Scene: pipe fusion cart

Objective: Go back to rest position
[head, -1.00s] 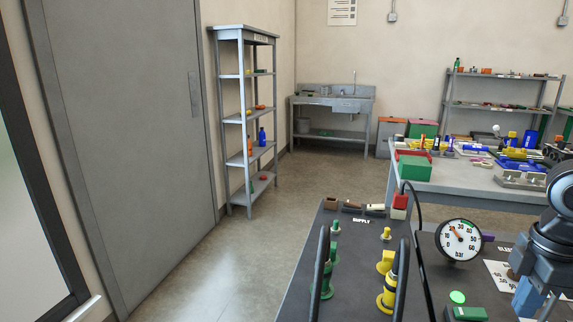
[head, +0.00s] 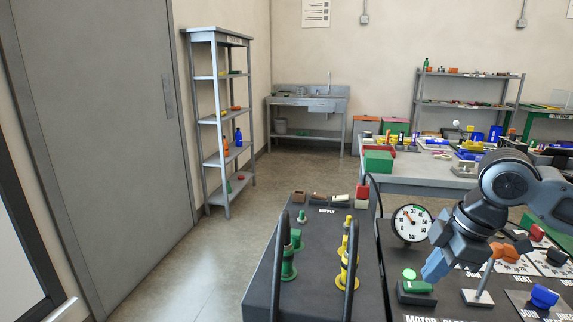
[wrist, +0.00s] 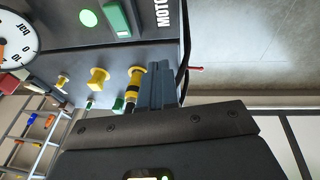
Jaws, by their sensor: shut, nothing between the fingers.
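My arm reaches in from the right of the head view. My gripper (head: 436,266) has blue-grey fingers that are closed together and empty, pointing down and left above the dark fusion cart (head: 262,290). It is left of an orange-handled lever (head: 490,262) and close to a green block (head: 417,287). In the wrist view, the shut gripper fingers (wrist: 160,86) show beside a yellow and black fitting (wrist: 135,84); contact cannot be told.
The cart carries a pressure gauge (head: 411,223), green fittings (head: 289,265), yellow fittings (head: 348,268) and two upright black handles. A grey workbench (head: 400,178) with loose parts stands behind. A tall shelf (head: 209,121) is at left. The floor (head: 215,250) left of the cart is clear.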

